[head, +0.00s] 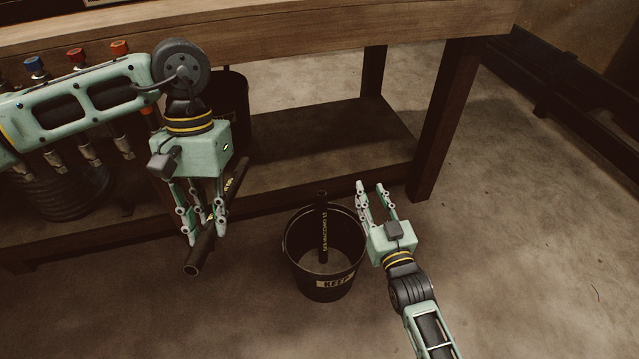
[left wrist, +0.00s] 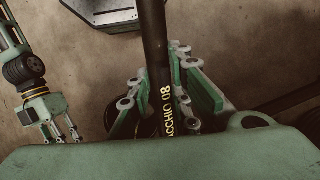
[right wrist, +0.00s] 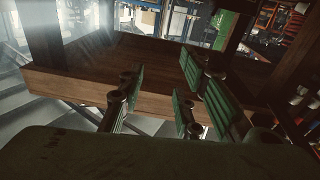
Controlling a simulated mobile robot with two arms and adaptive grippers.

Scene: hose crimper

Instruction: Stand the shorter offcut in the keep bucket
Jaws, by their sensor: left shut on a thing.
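The keep bucket (head: 301,272), black with a KEEP label, stands on the floor in the head view. A dark hose offcut with yellow lettering (head: 324,238) stands in it, its top above the rim. My left gripper (head: 207,230) is shut on another dark offcut (head: 198,257), held tilted to the left of the bucket. This offcut also shows in the left wrist view (left wrist: 155,50), with yellow lettering. I cannot tell for sure which offcut is shorter. My right gripper (head: 371,187) is open and empty beside the bucket's right rim; its spread fingers show in the right wrist view (right wrist: 165,78).
A wooden workbench (head: 290,25) with a lower shelf (head: 330,140) runs behind the bucket. Its leg (head: 447,115) stands to the right. A dark container (head: 235,105) sits on the shelf behind my left arm. Capped fittings (head: 76,55) are at the left. Floor to the right is clear.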

